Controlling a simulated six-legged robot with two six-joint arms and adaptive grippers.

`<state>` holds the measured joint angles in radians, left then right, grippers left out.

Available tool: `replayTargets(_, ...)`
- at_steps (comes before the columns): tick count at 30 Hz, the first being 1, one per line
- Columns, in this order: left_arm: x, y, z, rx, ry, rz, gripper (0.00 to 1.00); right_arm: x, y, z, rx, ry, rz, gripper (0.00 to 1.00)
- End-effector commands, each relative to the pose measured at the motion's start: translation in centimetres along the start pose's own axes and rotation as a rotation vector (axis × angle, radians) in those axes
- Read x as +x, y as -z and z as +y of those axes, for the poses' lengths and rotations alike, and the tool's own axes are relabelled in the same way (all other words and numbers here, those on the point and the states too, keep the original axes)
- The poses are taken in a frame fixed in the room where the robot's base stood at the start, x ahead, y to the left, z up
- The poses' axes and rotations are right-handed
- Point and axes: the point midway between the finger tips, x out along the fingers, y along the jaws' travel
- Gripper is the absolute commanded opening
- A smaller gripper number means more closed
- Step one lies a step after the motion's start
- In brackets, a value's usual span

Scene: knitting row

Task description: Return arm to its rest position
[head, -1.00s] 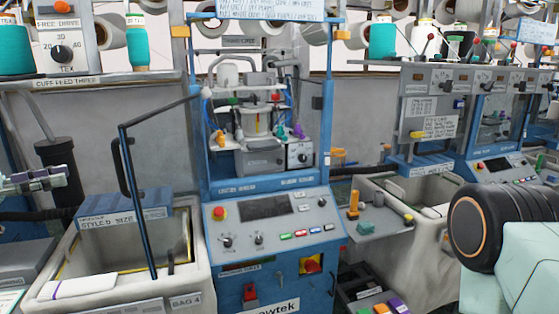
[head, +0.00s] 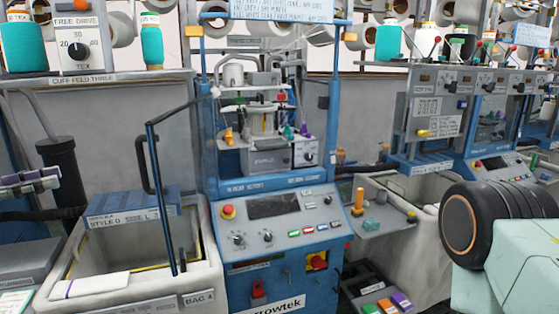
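My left gripper (head: 32,181) shows small at the left edge, grey with purple parts, in front of the dark cylinder. It is partly cut off by the frame, and I cannot tell how its fingers stand or whether it holds anything. My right arm comes in at the lower right with a black round joint and a pale green link. Its gripper is outside the view.
A blue knitting machine (head: 275,262) stands in the middle with its door frame (head: 160,190) swung open at the left. A white bin (head: 125,295) stands below the door. A side tray (head: 385,226) and another bin (head: 410,262) lie between the machine and my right arm.

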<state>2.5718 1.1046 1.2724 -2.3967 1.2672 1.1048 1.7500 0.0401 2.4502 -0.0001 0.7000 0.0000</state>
Motion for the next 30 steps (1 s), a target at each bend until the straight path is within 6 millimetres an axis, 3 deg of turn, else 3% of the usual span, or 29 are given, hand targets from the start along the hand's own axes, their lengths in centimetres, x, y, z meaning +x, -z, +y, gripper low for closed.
replayTargets(14, 1.1, 2.5, -2.4, 0.107, 0.166, 0.160, 0.36, 0.0, 0.0, 0.0, 0.000, 0.000, 0.000, 0.00)
replayTargets(20, 3.3, 3.4, -3.1, 0.079, 0.270, 0.252, 0.36, 0.3, 0.0, 0.0, 0.000, 0.000, 0.000, 0.00)
replayTargets(26, 6.8, 0.3, -3.4, -0.018, 0.389, 0.271, 0.36, 1.8, 0.0, 0.0, 0.000, 0.000, 0.000, 0.00)
replayTargets(30, 9.4, -4.0, -2.9, -0.112, 0.468, 0.230, 0.36, 3.2, 0.0, 0.0, 0.000, 0.000, 0.000, 0.00)
